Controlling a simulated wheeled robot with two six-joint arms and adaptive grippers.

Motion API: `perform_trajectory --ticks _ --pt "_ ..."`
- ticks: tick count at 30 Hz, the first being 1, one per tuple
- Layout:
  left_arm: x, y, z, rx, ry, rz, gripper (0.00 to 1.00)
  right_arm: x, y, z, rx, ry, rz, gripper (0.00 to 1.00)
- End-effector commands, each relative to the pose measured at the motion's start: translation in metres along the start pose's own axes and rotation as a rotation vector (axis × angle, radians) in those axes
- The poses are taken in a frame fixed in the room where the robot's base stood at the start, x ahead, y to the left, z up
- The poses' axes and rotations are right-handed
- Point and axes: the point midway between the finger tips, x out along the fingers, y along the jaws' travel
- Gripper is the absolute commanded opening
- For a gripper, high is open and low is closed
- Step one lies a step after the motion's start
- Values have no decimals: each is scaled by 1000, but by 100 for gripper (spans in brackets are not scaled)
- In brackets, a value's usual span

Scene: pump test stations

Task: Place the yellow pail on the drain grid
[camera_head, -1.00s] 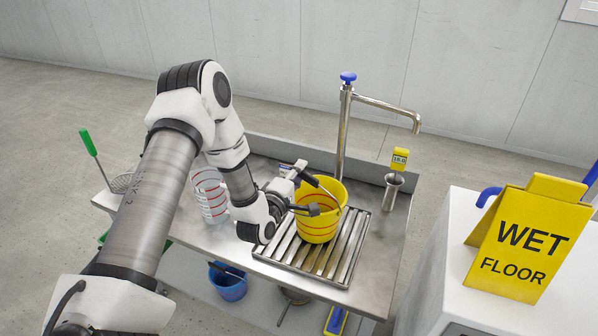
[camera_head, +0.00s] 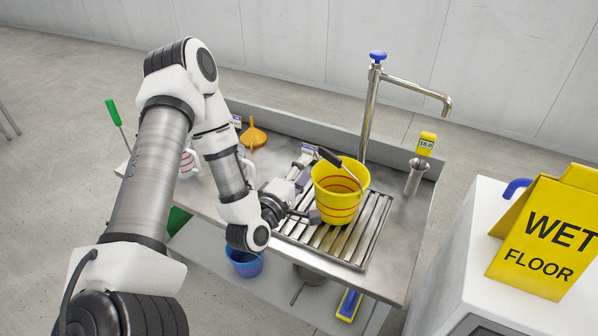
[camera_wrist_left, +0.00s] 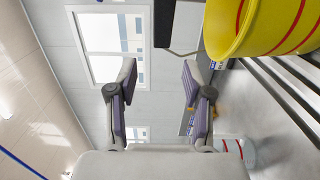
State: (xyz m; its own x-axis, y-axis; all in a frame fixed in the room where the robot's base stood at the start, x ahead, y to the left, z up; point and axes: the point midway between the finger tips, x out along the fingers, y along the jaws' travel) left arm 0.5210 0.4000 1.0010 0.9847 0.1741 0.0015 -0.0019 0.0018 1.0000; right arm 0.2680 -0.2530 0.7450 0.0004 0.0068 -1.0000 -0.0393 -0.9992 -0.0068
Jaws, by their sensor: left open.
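The yellow pail (camera_head: 337,205) with red bands stands upright on the slatted metal drain grid (camera_head: 352,250). Its handle is tilted toward the left, with the dark grip (camera_head: 330,157) near the pail's left rim. My left gripper (camera_head: 309,187) is just left of the pail, its fingers apart. In the left wrist view, the open fingers (camera_wrist_left: 160,78) have nothing between them, and the pail (camera_wrist_left: 262,28) is outside them at the upper right. My right gripper is not in view.
A tap (camera_head: 370,110) rises behind the grid. A steel cup (camera_head: 414,178) and a yellow meter reading 15.0 (camera_head: 426,143) are to the right. An orange funnel (camera_head: 253,137) stands back left. A wet floor sign (camera_head: 545,235) is at the right.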

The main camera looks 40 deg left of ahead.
Motion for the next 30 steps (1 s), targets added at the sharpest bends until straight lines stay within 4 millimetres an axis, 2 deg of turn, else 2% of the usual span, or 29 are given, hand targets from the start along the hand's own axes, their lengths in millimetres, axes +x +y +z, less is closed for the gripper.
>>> perform_trajectory --ticks 1,5,7,8,11,12,14,15,18,21,22,24,30 --pt "-10 -2 -1 -3 1 -4 50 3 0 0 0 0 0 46" --pt "-23 -3 2 11 -7 -12 50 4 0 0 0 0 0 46" --pt "-26 -19 14 83 -48 -79 50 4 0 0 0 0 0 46" --pt "-28 -31 23 140 -81 -131 50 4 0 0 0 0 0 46" --pt "-52 -100 64 438 -277 -395 50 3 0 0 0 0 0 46" --pt "-73 -134 80 585 -394 -521 50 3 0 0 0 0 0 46" --pt "-115 -181 96 804 -589 -703 50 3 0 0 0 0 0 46" --pt "-147 -206 102 934 -730 -812 50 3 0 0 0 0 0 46" --pt "-221 -245 105 1174 -1055 -1016 50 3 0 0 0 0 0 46" --pt "-265 -257 101 1282 -1261 -1118 50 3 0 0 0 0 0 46" --pt "-272 -258 100 1297 -1293 -1132 50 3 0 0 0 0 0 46" --pt "-277 -259 100 1307 -1321 -1144 50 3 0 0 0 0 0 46" --pt "-276 -259 100 1305 -1316 -1142 50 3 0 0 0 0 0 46"
